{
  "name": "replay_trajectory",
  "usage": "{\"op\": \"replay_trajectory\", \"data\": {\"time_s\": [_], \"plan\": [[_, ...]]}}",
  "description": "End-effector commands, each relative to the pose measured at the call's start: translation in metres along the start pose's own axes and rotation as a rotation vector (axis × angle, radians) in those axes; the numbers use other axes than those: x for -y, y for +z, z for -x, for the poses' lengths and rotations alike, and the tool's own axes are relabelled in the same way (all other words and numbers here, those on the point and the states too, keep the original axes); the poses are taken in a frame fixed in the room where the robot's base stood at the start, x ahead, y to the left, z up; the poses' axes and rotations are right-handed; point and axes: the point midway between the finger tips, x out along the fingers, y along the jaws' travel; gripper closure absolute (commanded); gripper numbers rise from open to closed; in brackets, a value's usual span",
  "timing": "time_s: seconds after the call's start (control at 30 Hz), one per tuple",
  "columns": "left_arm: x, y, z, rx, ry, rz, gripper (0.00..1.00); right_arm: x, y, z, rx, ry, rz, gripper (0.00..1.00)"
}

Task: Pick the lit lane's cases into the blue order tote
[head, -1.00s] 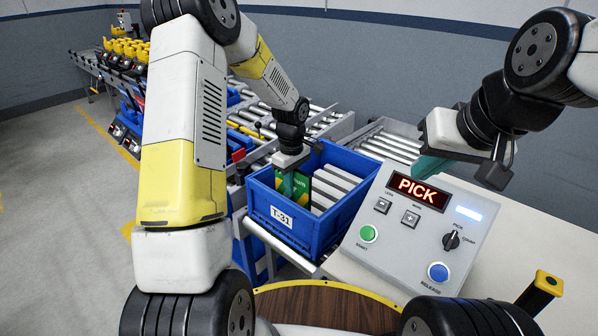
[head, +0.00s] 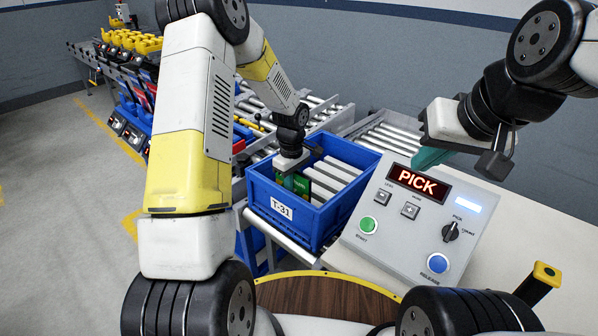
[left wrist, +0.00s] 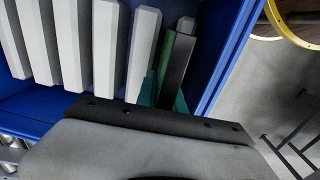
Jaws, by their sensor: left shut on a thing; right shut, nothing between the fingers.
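The blue order tote (head: 330,233), labelled T-31, stands beside the control panel, with a row of white bars (head: 338,178) inside. My left gripper (head: 290,181) is inside the tote near its left end, shut on a green case (head: 304,186). In the left wrist view the case (left wrist: 177,66) is a dark, thin upright slab between the teal fingers, close to the tote wall (left wrist: 228,62) and beside the white bars. Its lower end is hidden. My right gripper (head: 428,158) is shut and empty above the panel. The lit lane cannot be told.
The control panel (head: 400,235) shows PICK, with green and blue buttons. Roller conveyors (head: 385,140) run behind the tote. A rack (head: 135,110) with blue and red items and yellow bins stands at the left. The floor at the left is clear.

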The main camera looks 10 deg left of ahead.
Motion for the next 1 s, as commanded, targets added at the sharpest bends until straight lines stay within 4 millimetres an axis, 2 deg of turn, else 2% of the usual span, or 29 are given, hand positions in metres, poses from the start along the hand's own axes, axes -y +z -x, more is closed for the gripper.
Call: {"op": "replay_trajectory", "data": {"time_s": [0.4, 0.43, 0.53, 0.77, 0.87, 1.0], "plan": [[-0.0001, 0.0000, -0.0004, 0.000, 0.000, 0.000, 1.00, 0.0000, 0.0000, 0.0000, 0.000, 0.000, 0.000, 1.00], [-0.0001, 0.0000, -0.0004, 0.000, 0.000, 0.000, 0.82, 0.0000, 0.0000, 0.0000, 0.000, 0.000, 0.000, 1.00], [-0.0001, 0.0000, -0.0004, 0.000, 0.000, 0.000, 0.62, 0.0000, 0.0000, 0.0000, 0.000, 0.000, 0.000, 1.00], [-0.0001, 0.0000, -0.0004, 0.000, 0.000, 0.000, 0.62, 0.0000, 0.0000, 0.0000, 0.000, 0.000, 0.000, 1.00], [0.0000, 0.0001, -0.0005, 0.000, 0.000, 0.000, 0.44, 0.0000, 0.0000, 0.0000, 0.000, 0.000, 0.000, 1.00], [0.0001, 0.0001, -0.0006, 0.000, 0.000, 0.000, 0.44, 0.0000, 0.0000, 0.0000, 0.000, 0.000, 0.000, 1.00]]}}
